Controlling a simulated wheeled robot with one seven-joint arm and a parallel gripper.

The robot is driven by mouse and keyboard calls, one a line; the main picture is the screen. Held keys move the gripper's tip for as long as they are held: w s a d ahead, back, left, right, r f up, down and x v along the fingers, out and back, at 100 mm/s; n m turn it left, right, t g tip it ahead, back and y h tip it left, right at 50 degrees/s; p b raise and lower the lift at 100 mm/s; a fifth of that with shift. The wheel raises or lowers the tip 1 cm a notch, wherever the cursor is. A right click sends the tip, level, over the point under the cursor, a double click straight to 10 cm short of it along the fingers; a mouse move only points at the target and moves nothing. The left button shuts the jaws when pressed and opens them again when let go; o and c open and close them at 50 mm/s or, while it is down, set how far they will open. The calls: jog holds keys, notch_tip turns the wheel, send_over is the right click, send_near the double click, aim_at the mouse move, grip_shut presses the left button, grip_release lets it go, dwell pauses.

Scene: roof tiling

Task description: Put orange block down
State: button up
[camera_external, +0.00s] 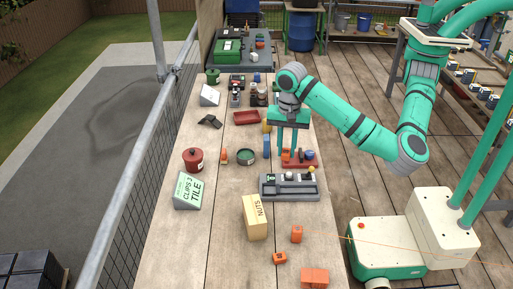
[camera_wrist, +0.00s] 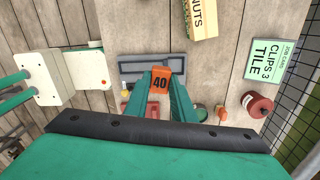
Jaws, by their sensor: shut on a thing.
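The orange block (camera_wrist: 160,80), marked 40, is between the two fingertips of my gripper (camera_wrist: 161,76) in the wrist view. In the external view my gripper (camera_external: 292,150) points down over the table, with the orange block (camera_external: 286,156) at its tips. It is in front of or above a small red tray (camera_external: 311,164); I cannot tell if the block touches anything. In the wrist view the block overlaps the near edge of the grey tray (camera_wrist: 128,68), and the red tray (camera_wrist: 153,108) shows partly behind the fingers.
The grey tray (camera_external: 290,195) holds small parts. A tan NUTS box (camera_external: 255,218), a red pot (camera_external: 193,159), a green round tin (camera_external: 245,157), a CLIPS 3 TILE sign (camera_external: 188,190) and several loose orange blocks (camera_external: 314,278) stand around. Bare wood lies at the front left (camera_external: 190,250).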

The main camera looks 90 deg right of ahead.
jog(key=s+a+n, duration=0.2)
jog(key=a, duration=0.3)
send_over(254, 209)
jog(key=f, duration=0.5)
jog(key=s+f, duration=0.1)
jog(key=f, duration=0.2)
jog(key=shift+d+f, duration=0.15)
jog(key=shift+d, duration=0.25)
jog(key=shift+w+a+f, duration=0.25)
jog(key=shift+w+f, duration=0.2)
jog(key=shift+f, duration=1.65)
jog(key=shift+f, duration=0.1)
jog(key=o, duration=1)
